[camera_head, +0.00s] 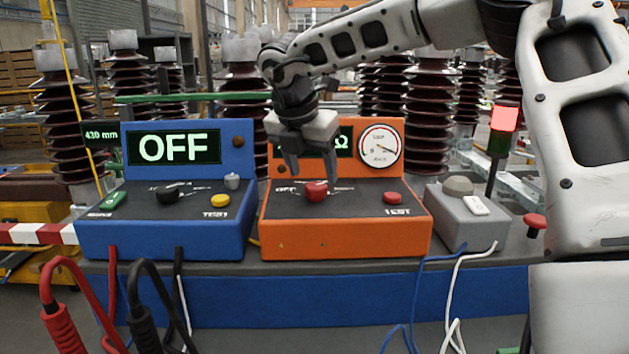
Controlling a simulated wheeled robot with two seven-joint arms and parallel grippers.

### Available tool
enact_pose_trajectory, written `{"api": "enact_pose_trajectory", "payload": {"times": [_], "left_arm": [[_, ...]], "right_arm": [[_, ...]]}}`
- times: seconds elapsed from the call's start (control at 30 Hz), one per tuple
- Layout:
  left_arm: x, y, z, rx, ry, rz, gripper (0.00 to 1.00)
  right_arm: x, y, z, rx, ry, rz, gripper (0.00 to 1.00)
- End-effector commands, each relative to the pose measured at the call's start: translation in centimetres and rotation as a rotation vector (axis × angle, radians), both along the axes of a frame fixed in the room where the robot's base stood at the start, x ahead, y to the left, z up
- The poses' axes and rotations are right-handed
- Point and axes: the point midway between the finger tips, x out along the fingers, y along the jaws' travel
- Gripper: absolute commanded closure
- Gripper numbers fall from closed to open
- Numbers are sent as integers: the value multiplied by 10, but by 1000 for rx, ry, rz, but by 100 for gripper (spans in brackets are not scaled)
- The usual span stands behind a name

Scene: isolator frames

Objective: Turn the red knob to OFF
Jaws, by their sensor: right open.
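The red knob (316,191) sits on the dark sloping panel of the orange box (345,244), right of a white OFF marking (284,190). My right gripper (312,178) reaches down from above, its two fingers spread apart on either side of the knob. Whether the fingers touch the knob cannot be told. The gripper's body covers part of the orange box's display, where only an ohm sign (342,141) shows. The knob's exact pointing direction is unclear. My left gripper is not in view.
A red TEST button (393,198) and a round gauge (380,147) are on the orange box. A blue box (165,239) with an OFF display stands left. A grey box (463,232) and a red-lit lamp (504,117) stand right. Cables hang in front.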

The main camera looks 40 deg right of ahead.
Motion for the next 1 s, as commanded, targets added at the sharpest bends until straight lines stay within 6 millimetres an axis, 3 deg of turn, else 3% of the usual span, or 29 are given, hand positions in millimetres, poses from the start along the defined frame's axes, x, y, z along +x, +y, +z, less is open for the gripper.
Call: {"api": "enact_pose_trajectory", "payload": {"times": [0.2,0.6,0.77,1.0], "left_arm": [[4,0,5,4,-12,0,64],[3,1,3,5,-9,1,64],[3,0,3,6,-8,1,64],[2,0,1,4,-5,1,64]], "right_arm": [[3,-10,-26,-1,2,0,41],[5,-13,-34,0,0,0,41],[5,-13,-33,0,0,0,83],[4,-13,-34,0,0,6,86]]}}
